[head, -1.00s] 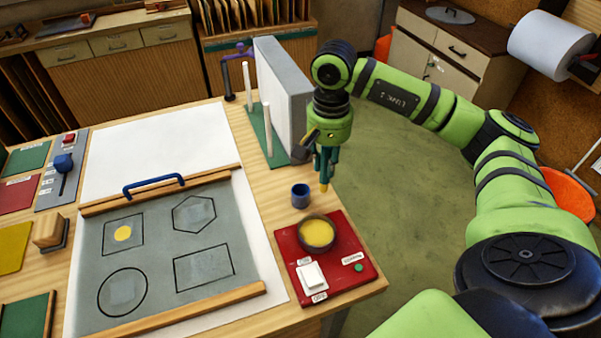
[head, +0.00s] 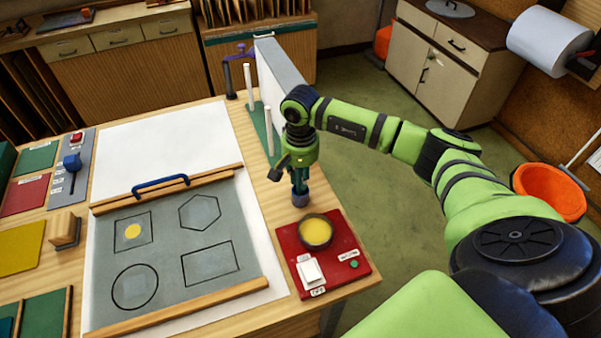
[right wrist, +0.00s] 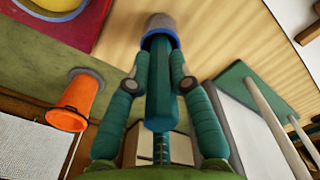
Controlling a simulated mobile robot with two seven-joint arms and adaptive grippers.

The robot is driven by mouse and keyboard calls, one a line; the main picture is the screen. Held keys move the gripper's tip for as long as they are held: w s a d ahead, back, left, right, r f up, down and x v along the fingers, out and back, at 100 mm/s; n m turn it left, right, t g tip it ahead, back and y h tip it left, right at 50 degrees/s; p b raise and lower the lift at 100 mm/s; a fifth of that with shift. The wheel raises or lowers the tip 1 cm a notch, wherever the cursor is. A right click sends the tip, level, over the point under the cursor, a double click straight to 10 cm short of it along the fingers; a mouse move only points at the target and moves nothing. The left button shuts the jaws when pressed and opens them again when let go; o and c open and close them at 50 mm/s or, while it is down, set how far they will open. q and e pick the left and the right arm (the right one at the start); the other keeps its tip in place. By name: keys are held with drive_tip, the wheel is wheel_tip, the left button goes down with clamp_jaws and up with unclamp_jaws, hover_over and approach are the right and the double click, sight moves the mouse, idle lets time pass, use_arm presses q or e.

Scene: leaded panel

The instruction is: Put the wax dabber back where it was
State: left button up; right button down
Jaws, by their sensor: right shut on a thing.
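In the right wrist view the dabber's teal handle (right wrist: 158,90) lies between the two fingers. My left gripper is not in view.
A green rack (head: 262,128) with white posts and a grey panel stands behind. The leaded panel (head: 165,240) lies to the left.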

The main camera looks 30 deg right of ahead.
drive_tip(key=shift+f, duration=0.15)
drive_tip(key=c, duration=1.1)
unclamp_jaws()
wheel_tip(320, 180, up, 11)
drive_tip(key=b, duration=0.5)
drive_tip(key=shift+r, duration=0.7)
